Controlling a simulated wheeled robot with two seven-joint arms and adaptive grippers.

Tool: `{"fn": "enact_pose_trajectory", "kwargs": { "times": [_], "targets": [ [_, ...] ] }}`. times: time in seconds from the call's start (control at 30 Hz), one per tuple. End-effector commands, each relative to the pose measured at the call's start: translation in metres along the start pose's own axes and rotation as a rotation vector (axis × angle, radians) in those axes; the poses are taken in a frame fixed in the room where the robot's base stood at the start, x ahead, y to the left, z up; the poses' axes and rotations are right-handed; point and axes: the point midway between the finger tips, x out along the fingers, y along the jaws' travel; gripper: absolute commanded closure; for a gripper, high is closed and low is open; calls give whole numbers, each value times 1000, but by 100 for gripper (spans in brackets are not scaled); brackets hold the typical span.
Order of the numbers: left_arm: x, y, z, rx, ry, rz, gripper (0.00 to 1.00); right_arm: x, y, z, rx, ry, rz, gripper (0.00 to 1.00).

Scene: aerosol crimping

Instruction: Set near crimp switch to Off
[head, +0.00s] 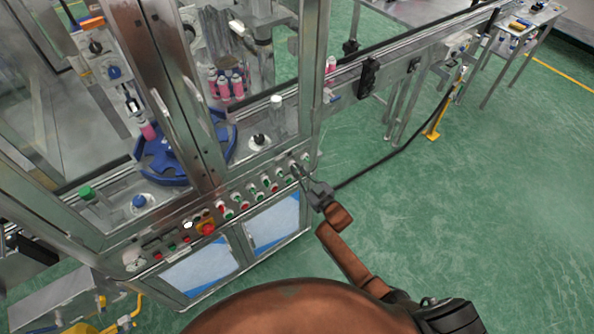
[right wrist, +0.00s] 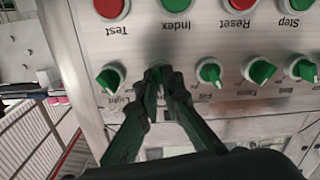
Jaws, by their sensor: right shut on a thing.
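My right gripper (head: 299,176) is at the right end of the machine's sloped control panel (head: 245,200). In the right wrist view my right gripper (right wrist: 160,80) is shut on a green switch knob (right wrist: 155,72), mostly hidden between the fingertips. This knob sits between the switch labelled Light (right wrist: 110,76) and the one labelled Fill (right wrist: 209,72). Its own label is covered, so I cannot read whether it says crimp, nor its setting. The labels appear upside down. My left gripper is not in view.
Other green knobs (right wrist: 259,70) continue along the row. Red and green push buttons, including a red one labelled Reset (right wrist: 242,5), sit beside the row. A red emergency stop (head: 207,228) is farther left on the panel. Green floor (head: 470,200) is open at right.

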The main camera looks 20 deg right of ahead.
Motion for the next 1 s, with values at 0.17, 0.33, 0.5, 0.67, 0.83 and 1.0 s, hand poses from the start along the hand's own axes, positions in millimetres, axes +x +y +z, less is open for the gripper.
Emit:
{"fn": "enact_pose_trajectory", "kwargs": {
  "times": [0.17, 0.33, 0.5, 0.67, 0.83, 1.0],
  "targets": [
    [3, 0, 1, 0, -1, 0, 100, 0, -1, 1, -137, 0, 0, 100],
    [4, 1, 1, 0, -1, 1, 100, 0, -1, 1, -236, 1, -1, 100],
    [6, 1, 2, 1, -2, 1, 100, 0, -1, 0, -300, 1, -1, 100],
    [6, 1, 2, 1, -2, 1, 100, 0, -1, 0, -331, 1, -1, 100],
    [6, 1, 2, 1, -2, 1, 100, 0, -1, 0, -342, 1, -1, 100],
    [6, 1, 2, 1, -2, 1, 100, 0, -1, 0, -343, 1, -2, 100]
  ]
}}
